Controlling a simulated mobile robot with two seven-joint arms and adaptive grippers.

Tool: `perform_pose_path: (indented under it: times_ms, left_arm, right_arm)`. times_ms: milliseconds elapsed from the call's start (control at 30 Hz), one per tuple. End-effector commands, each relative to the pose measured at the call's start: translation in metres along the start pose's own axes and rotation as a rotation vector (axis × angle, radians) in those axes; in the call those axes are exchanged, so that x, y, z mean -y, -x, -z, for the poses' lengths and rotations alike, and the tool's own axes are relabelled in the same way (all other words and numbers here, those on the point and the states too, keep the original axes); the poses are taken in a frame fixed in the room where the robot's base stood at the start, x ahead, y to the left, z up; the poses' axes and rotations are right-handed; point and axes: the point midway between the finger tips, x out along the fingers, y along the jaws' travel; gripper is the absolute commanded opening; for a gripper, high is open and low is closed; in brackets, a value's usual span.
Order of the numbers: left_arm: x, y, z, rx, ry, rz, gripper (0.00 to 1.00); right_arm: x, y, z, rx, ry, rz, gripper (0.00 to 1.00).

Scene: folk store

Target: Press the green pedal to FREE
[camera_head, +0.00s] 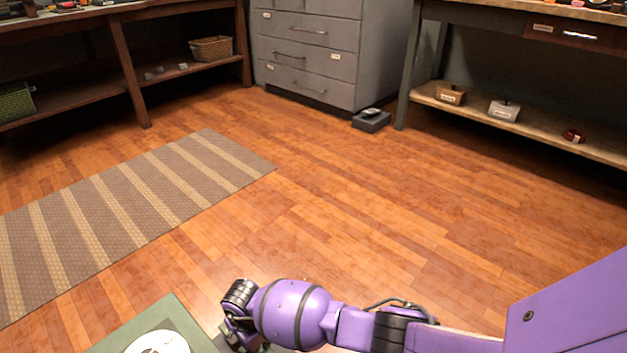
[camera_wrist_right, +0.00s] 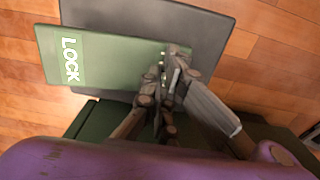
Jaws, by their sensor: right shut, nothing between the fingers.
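The green pedal (camera_wrist_right: 115,62) shows in the right wrist view, with white LOCK lettering on its left end. It lies over a dark grey plate (camera_wrist_right: 205,35) on the wooden floor. My right gripper (camera_wrist_right: 174,70) is shut and empty, with its fingertips over the right end of the pedal. The fingers hide part of that end, and no FREE lettering is visible. I cannot tell whether the tips touch the pedal. In the head view my purple right arm reaches in from the right, and the pedal cannot be made out. My left gripper is not in view.
A green-topped thing (camera_head: 187,308) with a white disc (camera_head: 158,342) stands at the bottom left. A striped rug (camera_head: 135,200) lies beyond it. A grey drawer cabinet (camera_head: 305,45) and shelved tables line the back. A small dark box (camera_head: 371,122) sits by the cabinet. The middle floor is clear.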

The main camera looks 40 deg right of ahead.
Motion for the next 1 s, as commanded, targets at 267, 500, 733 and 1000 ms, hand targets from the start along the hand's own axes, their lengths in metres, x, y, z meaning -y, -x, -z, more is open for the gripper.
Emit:
perform_pose_path:
  times_ms: [267, 500, 733, 1000]
  left_arm:
    - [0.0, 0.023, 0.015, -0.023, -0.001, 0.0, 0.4]
    - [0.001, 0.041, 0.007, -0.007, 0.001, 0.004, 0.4]
    - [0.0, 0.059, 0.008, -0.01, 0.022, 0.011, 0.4]
    - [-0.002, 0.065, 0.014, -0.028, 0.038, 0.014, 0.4]
  right_arm:
    - [-0.005, 0.036, 0.0, 0.0, 0.001, -0.009, 0.0]
    - [-0.005, 0.059, 0.0, 0.001, 0.001, -0.009, 0.0]
    - [-0.004, 0.082, 0.001, 0.0, 0.001, -0.008, 0.0]
    - [-0.004, 0.094, 0.001, 0.0, 0.002, -0.006, 0.0]
